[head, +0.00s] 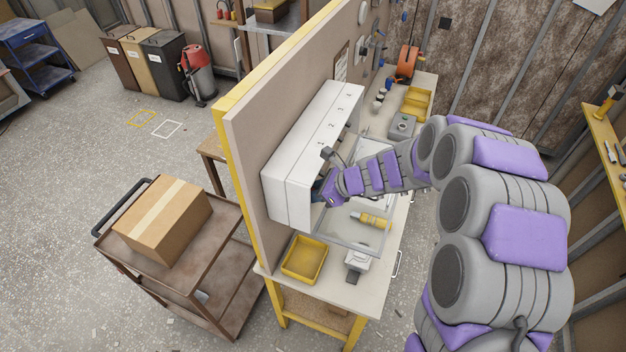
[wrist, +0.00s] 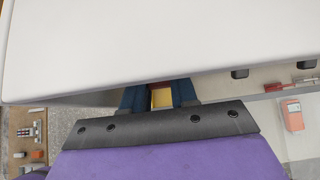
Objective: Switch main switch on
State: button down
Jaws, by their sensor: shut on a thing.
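A white electrical box (head: 312,140) with numbers along its top is mounted on the panel above the workbench. The wrist view shows its white top (wrist: 150,45) close and large. My gripper (head: 322,190) reaches in under the front edge of the box. In the wrist view its two blue fingers (wrist: 160,97) are a little apart, with a yellow patch between them. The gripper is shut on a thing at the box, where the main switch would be. The box edge and my wrist hide most of the switch, so its position cannot be told.
A clear framed cover (head: 345,240) hangs below the box front. On the workbench (head: 375,290) are a yellow tray (head: 304,260), a yellow tool (head: 371,219) and a grey-white device (head: 357,258). A cart with a cardboard box (head: 162,222) stands left. The floor behind it is largely clear.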

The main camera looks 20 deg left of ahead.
jog(key=h+p, duration=0.1)
jog(key=p, duration=0.1)
jog(key=shift+r+p, duration=0.25)
jog(key=shift+p, duration=0.1)
jog(key=shift+h+p, duration=0.5)
jog(key=shift+p, duration=0.2)
jog(key=c, duration=1.3)
grip_release()
jog(key=o, duration=0.4)
jog(key=shift+w+a+f, duration=0.1)
jog(key=shift+w+a, duration=0.05)
jog(key=shift+a, duration=0.1)
jog(key=b+v, duration=0.2)
jog(key=v, duration=1.5)
jog(key=shift+w, duration=0.1)
